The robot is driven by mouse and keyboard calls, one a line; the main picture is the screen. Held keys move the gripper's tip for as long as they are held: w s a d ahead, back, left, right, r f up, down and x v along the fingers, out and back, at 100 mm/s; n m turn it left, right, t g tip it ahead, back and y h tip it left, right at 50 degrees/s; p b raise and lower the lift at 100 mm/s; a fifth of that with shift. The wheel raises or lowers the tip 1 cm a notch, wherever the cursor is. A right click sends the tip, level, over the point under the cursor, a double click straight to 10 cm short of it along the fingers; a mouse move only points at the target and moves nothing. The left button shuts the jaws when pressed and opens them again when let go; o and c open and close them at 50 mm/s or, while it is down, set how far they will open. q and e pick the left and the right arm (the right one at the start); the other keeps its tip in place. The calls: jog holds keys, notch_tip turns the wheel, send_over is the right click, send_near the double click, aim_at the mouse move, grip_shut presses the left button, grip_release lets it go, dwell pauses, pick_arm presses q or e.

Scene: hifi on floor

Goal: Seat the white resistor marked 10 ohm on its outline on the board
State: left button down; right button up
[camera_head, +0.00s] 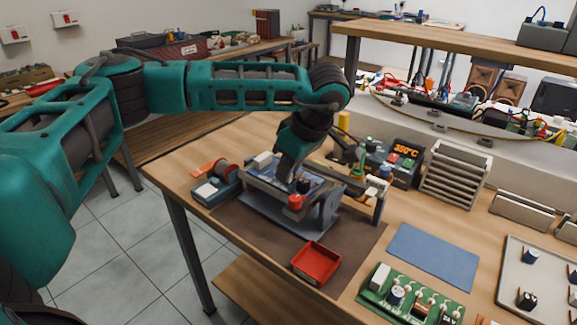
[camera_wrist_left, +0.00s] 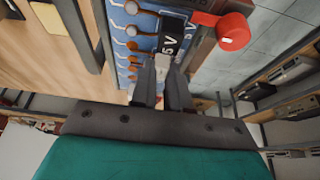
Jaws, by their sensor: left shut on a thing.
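The blue board (camera_head: 285,176) is held in a grey clamp stand on the table; its edge with round pads shows in the wrist view (camera_wrist_left: 133,30). My left gripper (camera_head: 289,178) reaches down over the board. In the wrist view the left gripper's fingers (camera_wrist_left: 162,75) are close together around a small pale piece (camera_wrist_left: 163,62), which looks like the white resistor; its 10 ohm marking is not readable. A black part with white "5 V" print (camera_wrist_left: 173,38) stands just beyond the fingertips. The resistor's outline cannot be made out. My right gripper is not in view.
A red knob (camera_head: 296,201) sits at the clamp's front. A white block (camera_head: 263,160) is at its far left. A red tray (camera_head: 316,262), a blue mat (camera_head: 433,256), a green board with parts (camera_head: 411,298) and a pale tray (camera_head: 512,290) lie nearer.

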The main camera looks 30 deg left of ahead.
pick_arm(q)
jog(key=shift+f, duration=0.15)
dwell(0.6)
jog(key=c, duration=0.6)
grip_release()
jog(key=shift+c, duration=0.2)
jog(key=shift+r+p, duration=2.3)
jog(key=shift+r, duration=0.75)
